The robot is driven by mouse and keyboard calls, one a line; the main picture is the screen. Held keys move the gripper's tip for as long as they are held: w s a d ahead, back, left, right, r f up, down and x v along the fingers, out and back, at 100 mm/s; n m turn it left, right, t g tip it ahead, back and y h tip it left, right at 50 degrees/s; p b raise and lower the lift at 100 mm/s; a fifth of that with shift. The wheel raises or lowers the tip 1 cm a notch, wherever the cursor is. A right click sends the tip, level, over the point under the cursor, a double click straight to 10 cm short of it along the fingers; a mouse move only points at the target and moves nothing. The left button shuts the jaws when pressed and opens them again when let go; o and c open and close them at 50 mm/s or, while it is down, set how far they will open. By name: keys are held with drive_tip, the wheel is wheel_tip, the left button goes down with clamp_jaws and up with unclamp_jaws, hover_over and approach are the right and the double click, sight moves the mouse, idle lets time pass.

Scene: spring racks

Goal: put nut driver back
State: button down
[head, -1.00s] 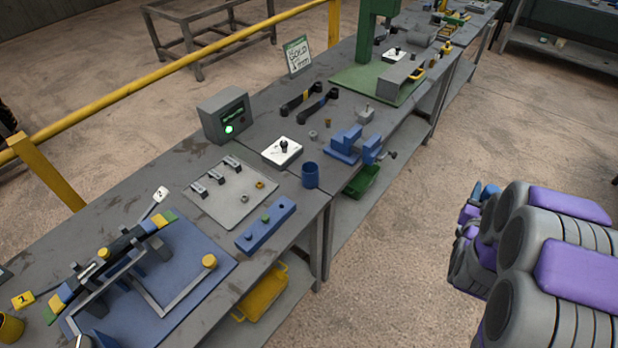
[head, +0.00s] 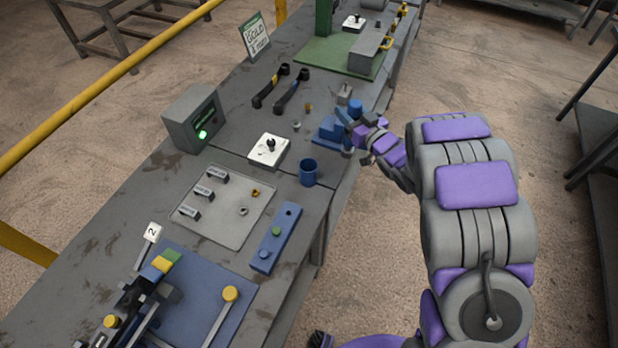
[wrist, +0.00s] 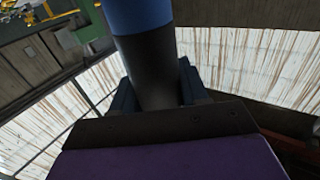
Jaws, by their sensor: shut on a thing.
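My gripper (head: 352,119) is shut on the nut driver, over the bench's front edge beside the blue vise (head: 329,132). The nut driver's blue handle (head: 356,107) stands up above the jaws in the head view. In the wrist view the nut driver (wrist: 150,65) shows as a thick cylinder, blue above and dark grey below, between the dark blue jaws; its lower end is hidden. A blue block (head: 270,245) with a dark hole and a green knob lies on the near bench. A blue cup (head: 309,173) stands behind it.
A white box with a black knob (head: 268,151), a grey tool plate (head: 222,207) and a green-lit control box (head: 194,118) stand on the bench. Two black-handled tools (head: 281,88) lie farther back. Open floor lies right of the bench.

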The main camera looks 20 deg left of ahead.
drive_tip(key=s+a+f+n+g+y, duration=0.1)
drive_tip(key=s+a+n+g+y, duration=0.15)
drive_tip(key=a, duration=0.35)
drive_tip(key=s+a+f+n+g+y, duration=0.1)
drive_tip(key=s+a+n+g, duration=0.2)
drive_tip(key=a, duration=0.4)
wheel_tip(320, 180, down, 11)
drive_tip(key=s+m+b, duration=0.1)
drive_tip(key=shift+d+g, duration=0.45)
drive_tip(key=c, duration=1)
unclamp_jaws()
drive_tip(key=shift+r, duration=0.1)
drive_tip(key=shift+o, duration=0.6)
drive_tip(key=shift+w+d, duration=0.1)
drive_tip(key=o, duration=0.3)
drive_tip(key=shift+w+r, duration=0.15)
drive_tip(key=shift+r, duration=0.1)
drive_tip(key=p+v, duration=0.1)
drive_tip(key=v, duration=1.1)
drive_tip(key=shift+d+r, duration=0.15)
drive_tip(key=shift+r, duration=0.25)
